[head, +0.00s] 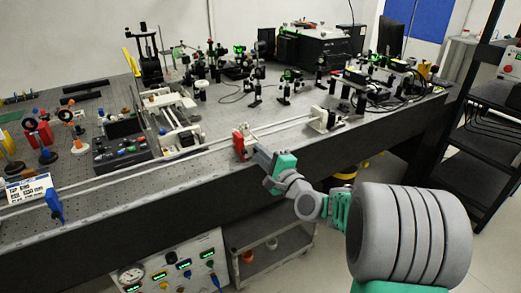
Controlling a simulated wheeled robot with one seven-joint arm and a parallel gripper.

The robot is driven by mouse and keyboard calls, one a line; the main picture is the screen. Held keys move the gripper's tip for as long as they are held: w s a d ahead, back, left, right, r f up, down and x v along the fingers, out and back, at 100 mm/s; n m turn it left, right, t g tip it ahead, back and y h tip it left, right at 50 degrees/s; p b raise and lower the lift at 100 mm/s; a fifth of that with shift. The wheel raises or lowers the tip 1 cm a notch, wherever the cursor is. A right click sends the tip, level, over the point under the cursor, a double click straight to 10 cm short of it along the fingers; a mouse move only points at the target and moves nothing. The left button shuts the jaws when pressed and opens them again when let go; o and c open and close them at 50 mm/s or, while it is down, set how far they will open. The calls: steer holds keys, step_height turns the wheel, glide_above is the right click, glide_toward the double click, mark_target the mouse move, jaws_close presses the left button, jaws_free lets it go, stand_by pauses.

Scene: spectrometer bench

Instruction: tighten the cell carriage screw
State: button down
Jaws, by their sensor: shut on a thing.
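The cell carriage (240,142), with a red block, sits on a long pale rail (284,124) near the front edge of the bench. My gripper (257,152) reaches up from the right, its tips against the front right side of the carriage. It is shut on the carriage's screw. The screw itself is too small and too covered by my fingers to make out.
A white holder (323,119) stands at the rail's right end and a blue part (54,204) at its left. Optical mounts and a control box (121,150) crowd the bench behind. A black rack (492,110) stands at right.

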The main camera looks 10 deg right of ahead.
steer(key=shift+f, duration=0.1)
stand_by(0.4)
steer(key=c, duration=1.7)
jaws_free()
steer(key=v, duration=0.8)
steer(key=shift+a, duration=0.15)
